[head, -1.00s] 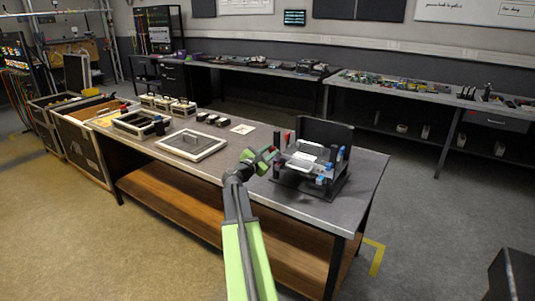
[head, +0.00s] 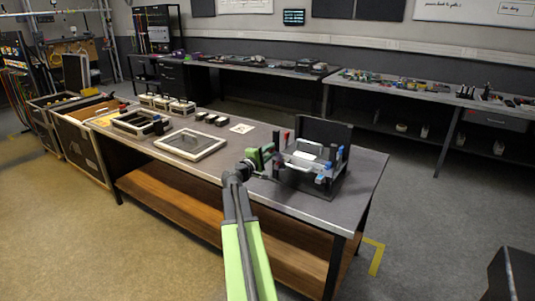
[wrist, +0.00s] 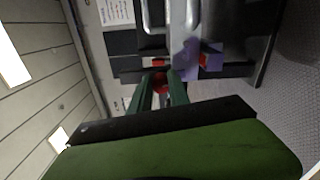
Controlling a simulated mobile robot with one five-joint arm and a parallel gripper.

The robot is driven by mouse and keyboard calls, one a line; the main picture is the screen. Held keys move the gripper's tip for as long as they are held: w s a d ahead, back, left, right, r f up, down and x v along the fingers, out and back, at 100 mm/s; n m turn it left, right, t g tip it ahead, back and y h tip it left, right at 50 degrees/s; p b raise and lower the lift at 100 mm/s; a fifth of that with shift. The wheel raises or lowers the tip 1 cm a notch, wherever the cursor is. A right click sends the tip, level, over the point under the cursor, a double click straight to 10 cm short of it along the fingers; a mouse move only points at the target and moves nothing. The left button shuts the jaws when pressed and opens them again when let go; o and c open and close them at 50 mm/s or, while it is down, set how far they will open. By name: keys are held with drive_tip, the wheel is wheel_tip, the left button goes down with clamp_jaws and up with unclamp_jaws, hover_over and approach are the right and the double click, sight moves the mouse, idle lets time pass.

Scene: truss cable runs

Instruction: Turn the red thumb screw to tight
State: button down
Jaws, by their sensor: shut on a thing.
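My gripper (head: 266,156) is at the left side of a dark fixture (head: 335,186) on the near bench. In the wrist view, the two green fingers of my gripper (wrist: 161,76) close around a red rounded knob, the red thumb screw (wrist: 161,86), which shows between them. In the head view the screw is hidden behind the fingers. How far the screw is turned cannot be told.
The fixture has an upright back panel (head: 325,133), a white part in its middle and blue-topped posts. Upright red handles (head: 286,138) stand behind my gripper. A framed tray (head: 191,145) lies to the left; the bench between is mostly clear.

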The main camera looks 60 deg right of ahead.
drive_tip(key=shift+w+m, duration=0.15)
drive_tip(key=shift+m, duration=0.65)
drive_tip(key=c, duration=1.3)
unclamp_jaws()
drive_tip(key=shift+o, duration=0.3)
drive_tip(key=shift+a, duration=0.1)
drive_tip(key=a, duration=1.7)
